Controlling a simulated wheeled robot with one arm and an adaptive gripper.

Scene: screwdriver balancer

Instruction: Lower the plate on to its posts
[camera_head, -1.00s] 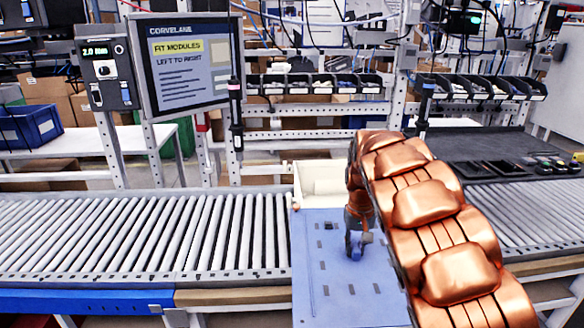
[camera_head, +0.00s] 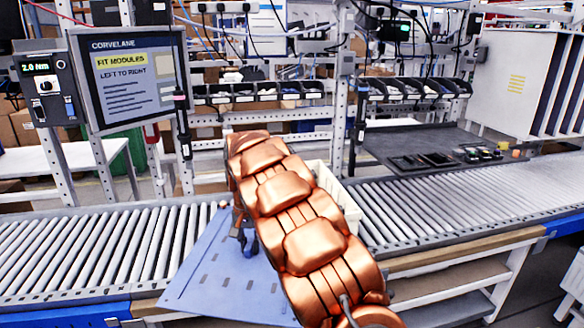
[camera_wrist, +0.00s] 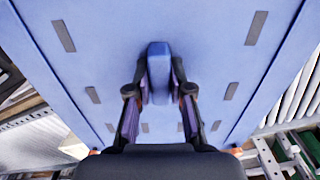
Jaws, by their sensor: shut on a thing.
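The plate (camera_head: 205,268) is a flat blue panel with several dark slots. It lies over the front of the roller conveyor, turned at an angle to it, and its right part is hidden by my copper-coloured arm. My gripper (camera_head: 249,246) is shut on the plate's raised blue handle. In the wrist view the two fingers (camera_wrist: 160,92) stand on either side of the handle (camera_wrist: 158,62), and the plate (camera_wrist: 210,45) fills most of the picture. I cannot make out the posts, nor the gap under the plate.
A cream open bin (camera_head: 342,195) stands on the conveyor behind my arm. Rollers are bare to the left (camera_head: 90,248) and right (camera_head: 460,205). A screen (camera_head: 133,80) and small part bins (camera_head: 262,92) stand behind. A dark bench (camera_head: 420,148) holds small parts.

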